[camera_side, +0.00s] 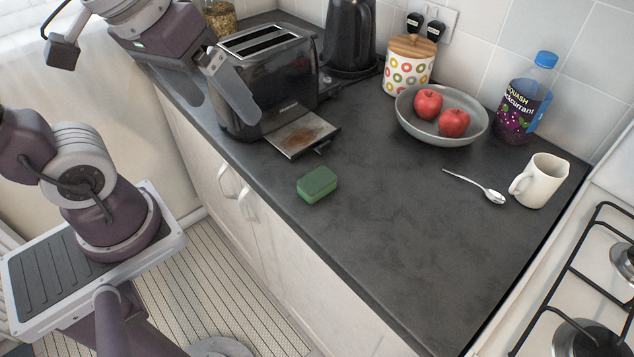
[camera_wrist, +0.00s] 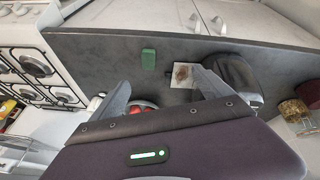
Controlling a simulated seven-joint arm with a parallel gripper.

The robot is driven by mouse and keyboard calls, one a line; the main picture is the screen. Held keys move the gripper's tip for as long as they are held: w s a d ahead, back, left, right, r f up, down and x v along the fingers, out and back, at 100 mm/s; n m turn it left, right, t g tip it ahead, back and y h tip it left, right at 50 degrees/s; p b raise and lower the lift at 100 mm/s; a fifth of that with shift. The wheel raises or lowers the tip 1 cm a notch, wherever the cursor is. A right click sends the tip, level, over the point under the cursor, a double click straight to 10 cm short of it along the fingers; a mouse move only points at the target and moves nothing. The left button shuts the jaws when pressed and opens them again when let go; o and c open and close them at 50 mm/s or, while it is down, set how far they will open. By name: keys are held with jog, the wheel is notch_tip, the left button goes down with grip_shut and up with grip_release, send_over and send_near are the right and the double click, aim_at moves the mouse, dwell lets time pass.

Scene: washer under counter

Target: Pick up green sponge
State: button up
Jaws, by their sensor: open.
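A green sponge (camera_side: 317,184) lies flat on the dark counter near its front edge, in front of the toaster's pulled-out crumb tray. It also shows in the wrist view (camera_wrist: 149,59), beyond my fingertips and near the counter edge. My gripper (camera_side: 228,88) is open and empty, up at the left by the toaster, well away from the sponge. In the wrist view its two fingers (camera_wrist: 160,82) are spread wide. In the side view one finger hangs in front of the toaster, and the other is hard to make out.
The black toaster (camera_side: 270,75) has its crumb tray (camera_side: 303,133) out. Behind are a kettle (camera_side: 350,35), a patterned jar (camera_side: 408,68), a bowl (camera_side: 440,130) with apples and a bottle (camera_side: 523,100). A spoon (camera_side: 490,194) and mug (camera_side: 541,181) are right. The counter around the sponge is clear.

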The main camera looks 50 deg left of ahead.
jog(key=w+d+f+n+g, duration=0.2)
jog(key=w+f+n, duration=0.2)
jog(key=w+n, duration=0.35)
jog(key=n+g, duration=0.2)
jog(key=n, duration=0.3)
send_near(316, 178)
jog(key=shift+w+d+f+n+g, duration=0.15)
jog(key=shift+w+f+n, duration=0.15)
jog(key=shift+f+n, duration=0.25)
jog(key=shift+w+d+f+n+g, duration=0.15)
jog(key=shift+w+f+n, duration=0.15)
jog(key=shift+f+n, duration=0.2)
jog(key=f, duration=0.7)
jog(key=shift+s+a, duration=0.2)
jog(key=shift+s, duration=0.2)
jog(key=shift+r, duration=0.1)
jog(key=c, duration=1.6)
jog(key=shift+o, duration=0.2)
notch_tip(316, 178, up, 10)
